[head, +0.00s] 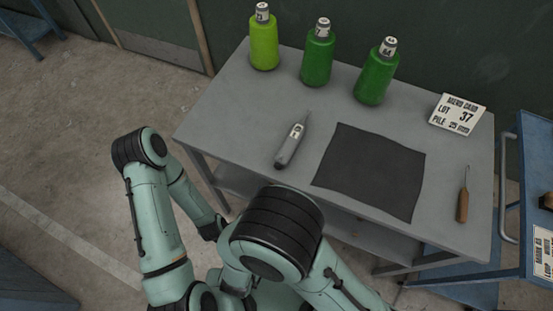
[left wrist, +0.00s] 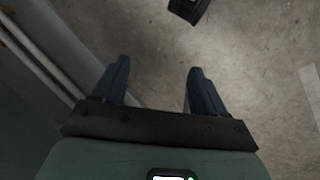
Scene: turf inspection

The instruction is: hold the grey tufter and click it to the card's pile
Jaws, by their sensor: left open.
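The grey tufter (head: 291,144), a slim hand tool with a pointed tip and a small light display, lies on the grey table left of the dark mat. The card (head: 458,113) stands at the right of the table and reads lot 37, pile 25 (the unit is too small to read). My left gripper (left wrist: 158,68) is open and empty in the left wrist view, above bare concrete floor. Neither gripper shows in the head view, where only my arm links are seen in front of the table.
A dark square mat (head: 369,171) lies mid-table. Yellow-green (head: 264,45), green (head: 317,56) and dark green (head: 374,75) bottle-like cones stand along the back. A wooden-handled awl (head: 463,196) lies at the right. A blue cart (head: 538,165) stands beyond the table (head: 233,110).

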